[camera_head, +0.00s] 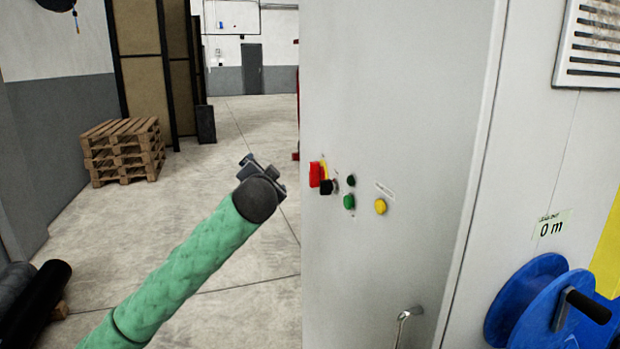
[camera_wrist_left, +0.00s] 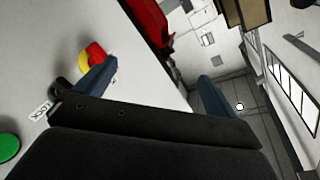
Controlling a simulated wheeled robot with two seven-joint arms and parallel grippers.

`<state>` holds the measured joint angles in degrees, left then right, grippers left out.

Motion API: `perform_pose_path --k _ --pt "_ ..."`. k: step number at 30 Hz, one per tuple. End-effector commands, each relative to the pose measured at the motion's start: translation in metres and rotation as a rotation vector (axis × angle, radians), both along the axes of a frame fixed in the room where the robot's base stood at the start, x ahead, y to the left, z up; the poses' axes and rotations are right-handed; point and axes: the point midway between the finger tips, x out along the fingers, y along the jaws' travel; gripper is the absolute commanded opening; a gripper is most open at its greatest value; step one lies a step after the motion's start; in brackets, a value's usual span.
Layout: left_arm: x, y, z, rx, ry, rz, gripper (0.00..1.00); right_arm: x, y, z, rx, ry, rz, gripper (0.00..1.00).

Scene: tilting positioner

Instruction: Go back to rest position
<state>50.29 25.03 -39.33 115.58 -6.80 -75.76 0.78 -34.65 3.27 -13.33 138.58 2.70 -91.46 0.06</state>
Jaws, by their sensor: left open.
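My left arm, in a green sleeve, comes in from the lower left in the head view. Its gripper (camera_head: 262,174) is just left of the grey cabinet (camera_head: 400,110), near the red switch. In the left wrist view the two blue-grey fingers of the left gripper (camera_wrist_left: 155,88) are wide apart with nothing between them. One finger lies in front of the cabinet face, close to the red and yellow switch (camera_wrist_left: 95,60); whether it touches cannot be told. My right gripper is in neither view.
The cabinet carries a red switch (camera_head: 315,174), a black knob (camera_head: 327,187), a green button (camera_head: 349,202) and a yellow button (camera_head: 380,206). A blue reel (camera_head: 525,300) is at lower right. Stacked pallets (camera_head: 124,150) stand at left. The floor between is clear.

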Motion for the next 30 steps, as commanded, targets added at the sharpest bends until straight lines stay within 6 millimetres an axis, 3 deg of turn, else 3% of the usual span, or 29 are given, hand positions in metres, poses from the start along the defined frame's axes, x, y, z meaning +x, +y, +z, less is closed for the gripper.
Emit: perform_pose_path --k 3,12,30 --pt "-0.029 -0.002 -0.04 -0.062 0.103 0.004 0.95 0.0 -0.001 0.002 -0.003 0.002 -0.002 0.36" --pt "-0.096 0.001 -0.125 -0.194 0.32 0.01 0.95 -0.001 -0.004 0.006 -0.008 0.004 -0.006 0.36" --pt "-0.225 0.013 -0.268 -0.433 0.624 0.024 0.95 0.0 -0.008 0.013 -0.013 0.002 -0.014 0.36"
